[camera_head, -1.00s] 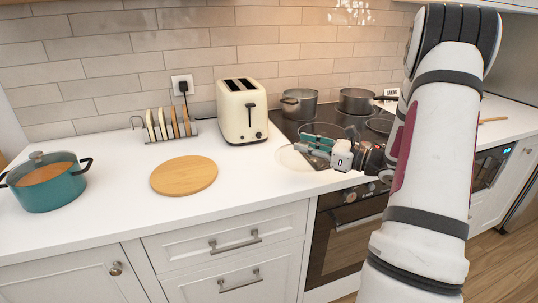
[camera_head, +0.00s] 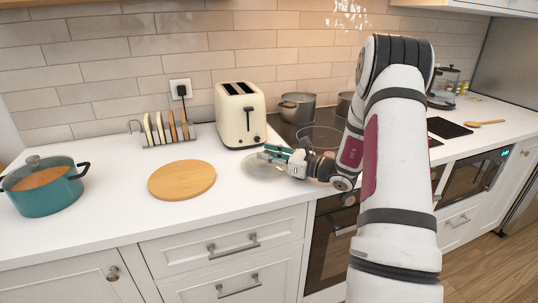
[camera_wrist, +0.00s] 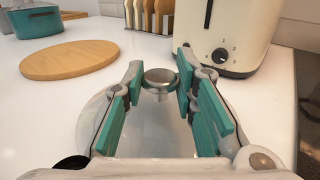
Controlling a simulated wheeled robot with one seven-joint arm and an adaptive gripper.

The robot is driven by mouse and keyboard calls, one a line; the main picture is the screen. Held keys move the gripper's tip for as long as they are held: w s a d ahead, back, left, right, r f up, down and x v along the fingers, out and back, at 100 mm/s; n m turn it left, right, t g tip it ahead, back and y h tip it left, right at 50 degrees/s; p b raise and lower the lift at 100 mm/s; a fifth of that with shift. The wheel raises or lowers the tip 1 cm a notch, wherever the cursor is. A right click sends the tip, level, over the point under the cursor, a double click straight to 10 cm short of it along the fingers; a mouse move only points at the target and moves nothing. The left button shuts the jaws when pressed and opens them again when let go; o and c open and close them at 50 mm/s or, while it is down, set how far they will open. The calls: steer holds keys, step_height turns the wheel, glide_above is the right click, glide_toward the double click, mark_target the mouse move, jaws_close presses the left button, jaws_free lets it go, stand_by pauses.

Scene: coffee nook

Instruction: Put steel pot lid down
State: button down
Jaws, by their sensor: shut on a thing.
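The steel pot lid (camera_head: 258,170) is a clear glass disc with a steel knob, low over the white counter in front of the toaster. My gripper (camera_head: 274,153) is shut on its knob. In the wrist view the knob of the lid (camera_wrist: 160,77) sits between the teal fingertips of my gripper (camera_wrist: 160,70), and the clear glass spreads out below them. The lid looks about level. I cannot tell whether its rim touches the counter. My gripper hides part of the lid.
The cream toaster (camera_head: 240,115) stands just behind the lid. A round wooden board (camera_head: 181,180) lies to the left, with a teal pot (camera_head: 45,190) farther left. A toast rack (camera_head: 165,132) stands at the back. A grey pot (camera_head: 297,108) is on the hob. Counter between board and lid is clear.

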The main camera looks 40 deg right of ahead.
steer(key=shift+f, duration=0.1)
steer(key=c, duration=1.3)
jaws_free()
